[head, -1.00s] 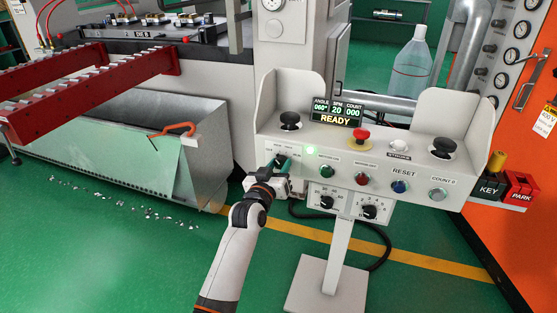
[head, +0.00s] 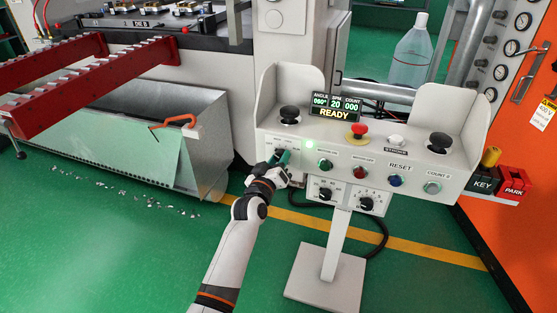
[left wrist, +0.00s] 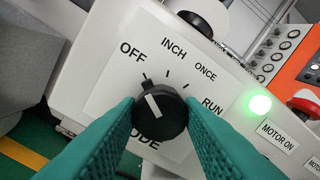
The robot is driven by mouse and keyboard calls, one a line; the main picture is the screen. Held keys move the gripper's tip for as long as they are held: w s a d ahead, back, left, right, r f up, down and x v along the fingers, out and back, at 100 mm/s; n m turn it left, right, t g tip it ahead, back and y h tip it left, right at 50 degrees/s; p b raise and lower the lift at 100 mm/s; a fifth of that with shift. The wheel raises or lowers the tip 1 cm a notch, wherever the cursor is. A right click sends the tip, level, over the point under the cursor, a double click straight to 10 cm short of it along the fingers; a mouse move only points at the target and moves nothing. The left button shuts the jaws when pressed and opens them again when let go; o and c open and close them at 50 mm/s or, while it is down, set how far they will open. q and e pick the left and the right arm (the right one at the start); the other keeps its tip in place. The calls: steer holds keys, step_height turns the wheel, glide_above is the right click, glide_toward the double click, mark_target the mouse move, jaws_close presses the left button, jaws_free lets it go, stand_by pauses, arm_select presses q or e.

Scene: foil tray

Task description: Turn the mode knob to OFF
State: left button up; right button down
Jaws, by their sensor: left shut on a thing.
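The mode knob (left wrist: 150,125) is round and black with a white pointer line, on a white plate marked OFF, INCH, ONCE and RUN. The pointer points up and left, about at the OFF mark (left wrist: 133,53). My left gripper (head: 283,157) is at the left part of the control panel's (head: 345,145) front face. In the left wrist view its teal fingers press on both sides of the knob. In the head view the gripper hides the knob. My right gripper is not in view.
A lit green lamp (head: 310,144) is just right of the gripper. The red stop button (head: 357,130) and black palm buttons (head: 290,114) stand on the panel's top. The display (head: 335,106) reads READY. A metal bin (head: 213,140) stands left; green floor lies in front.

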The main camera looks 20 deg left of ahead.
arm_select(q)
steer(key=o, duration=1)
steer(key=s+p, duration=0.1)
steer(key=s, duration=1.1)
steer(key=shift+a+f+p, duration=0.15)
steer(key=shift+a+p, duration=0.15)
steer(key=shift+a, duration=0.05)
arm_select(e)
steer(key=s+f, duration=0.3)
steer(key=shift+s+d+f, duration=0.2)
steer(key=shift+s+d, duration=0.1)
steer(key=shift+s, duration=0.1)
